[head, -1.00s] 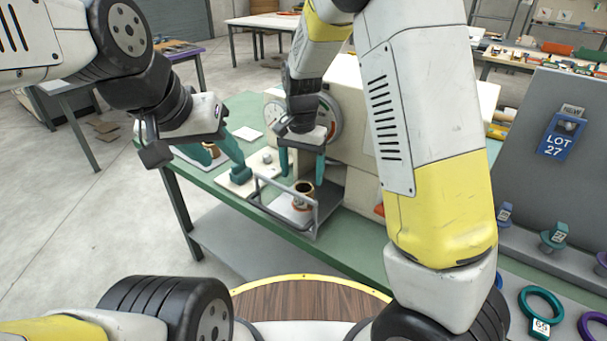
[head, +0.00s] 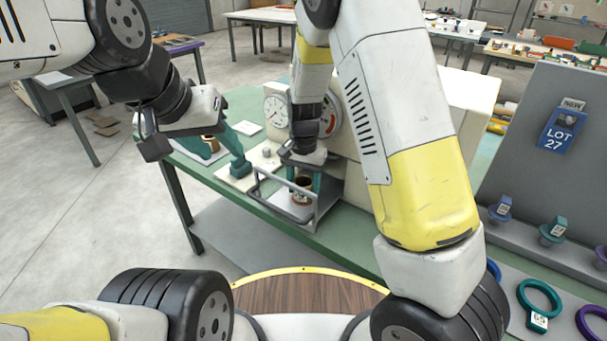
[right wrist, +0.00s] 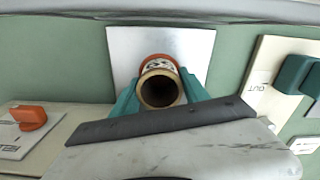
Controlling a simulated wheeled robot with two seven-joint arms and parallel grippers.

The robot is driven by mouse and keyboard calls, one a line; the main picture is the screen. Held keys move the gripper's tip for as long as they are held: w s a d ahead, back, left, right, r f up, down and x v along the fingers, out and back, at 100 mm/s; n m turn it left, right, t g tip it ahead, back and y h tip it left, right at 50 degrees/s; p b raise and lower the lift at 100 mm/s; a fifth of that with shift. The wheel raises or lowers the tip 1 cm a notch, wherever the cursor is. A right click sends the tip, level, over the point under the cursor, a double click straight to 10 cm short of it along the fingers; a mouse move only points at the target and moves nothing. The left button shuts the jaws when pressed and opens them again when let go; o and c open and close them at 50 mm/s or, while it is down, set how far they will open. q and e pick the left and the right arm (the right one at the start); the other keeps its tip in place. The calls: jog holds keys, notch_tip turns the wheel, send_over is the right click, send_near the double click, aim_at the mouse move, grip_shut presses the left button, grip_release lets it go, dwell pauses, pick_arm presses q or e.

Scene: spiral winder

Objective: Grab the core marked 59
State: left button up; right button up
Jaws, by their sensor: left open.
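A short brown tube core (head: 302,190) with an orange lower part and a white label stands on a grey plate (right wrist: 201,45) inside a metal-railed frame. It also shows in the right wrist view (right wrist: 160,88), where I look into its open end; the label's number is hard to read. My right gripper (head: 304,180) is over it, with a teal finger against each side, shut on it. My left gripper (head: 222,158) is open, to the left above the bench; a second brown core (head: 209,143) shows behind its fingers.
The frame's grey rail (head: 272,208) runs around the front of the core. A beige machine with dials (head: 275,110) stands just behind. A plate marked OUT (right wrist: 262,75) lies beside the core's plate. Coloured rings (head: 540,302) and a LOT 27 panel (head: 560,137) are at the right.

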jog(key=c, duration=0.8)
jog(key=shift+r, duration=0.2)
